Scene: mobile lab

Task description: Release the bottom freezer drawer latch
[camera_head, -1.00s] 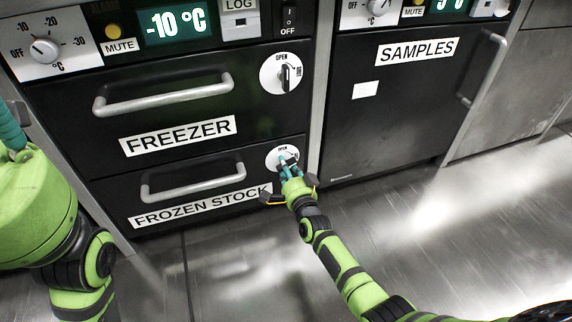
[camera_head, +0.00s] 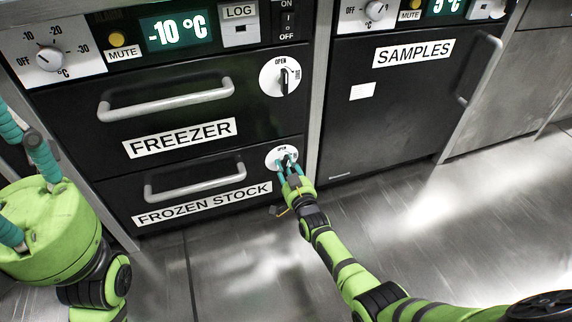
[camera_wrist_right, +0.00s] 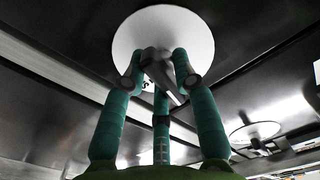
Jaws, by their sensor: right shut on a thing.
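The bottom freezer drawer (camera_head: 215,172) is black, labelled FROZEN STOCK, with a grey bar handle (camera_head: 195,189), and looks closed. Its latch is a white round dial (camera_head: 273,156) at the drawer's upper right, marked OPEN at the top. My right gripper (camera_head: 288,166) is at this dial, its teal fingers partly hiding the latch lever. In the right wrist view, the fingers (camera_wrist_right: 158,75) close around the grey lever (camera_wrist_right: 163,77) in front of the white dial (camera_wrist_right: 185,22). The lever's exact angle is hard to tell. My left gripper (camera_head: 25,190) is at the left edge, its fingertips cut off or unclear.
The upper FREEZER drawer (camera_head: 195,105) has its own handle and latch dial (camera_head: 268,78). A control panel reads -10 °C above. The SAMPLES cabinet (camera_head: 400,110) stands to the right, with a vertical handle (camera_head: 482,70). The metal floor (camera_head: 440,215) in front is clear.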

